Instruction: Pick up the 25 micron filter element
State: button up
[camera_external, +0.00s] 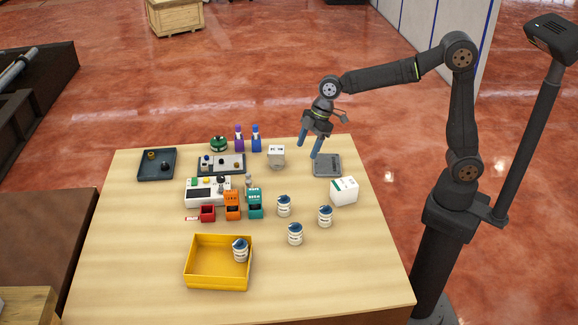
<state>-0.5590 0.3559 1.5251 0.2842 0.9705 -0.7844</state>
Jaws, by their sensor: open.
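Several white ribbed cylinders with dark blue tops, which look like filter elements, are in view. One cylinder (284,206) stands right of the teal box, another cylinder (325,216) stands farther right, and a third cylinder (295,234) stands nearer the front. One more cylinder (240,251) is inside the yellow bin (203,283). Their labels are too small to read, so I cannot tell which is 25 micron. My gripper (308,151) is open and empty, its blue fingers pointing down above the back right of the table, away from all the cylinders.
A grey plate (327,165) lies beside my gripper. A white cube (277,156) and a white-and-green box (344,191) stand nearby. A dark tray (157,164) is back left. The table's front right is clear.

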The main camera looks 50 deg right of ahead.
jog(key=s+a+r+n+g+h, duration=0.2)
jog(key=s+a+r, duration=0.1)
jog(key=s+a, duration=0.6)
notch_tip(320, 180, up, 4)
jog(key=n+h, duration=0.1)
jog(key=h, duration=0.1)
send_over(326, 210)
jog(key=f, duration=1.1)
jog(key=shift+s+d+f, duration=0.15)
jog(key=shift+s+f, duration=0.1)
jog(key=shift+f, duration=0.15)
jog(key=shift+w+f, duration=0.2)
jog(key=shift+f, duration=1.25)
jog(key=shift+w+f, duration=0.2)
jog(key=shift+f, duration=1.25)
jog(key=c, duration=1.1)
jog(key=shift+r, duration=0.1)
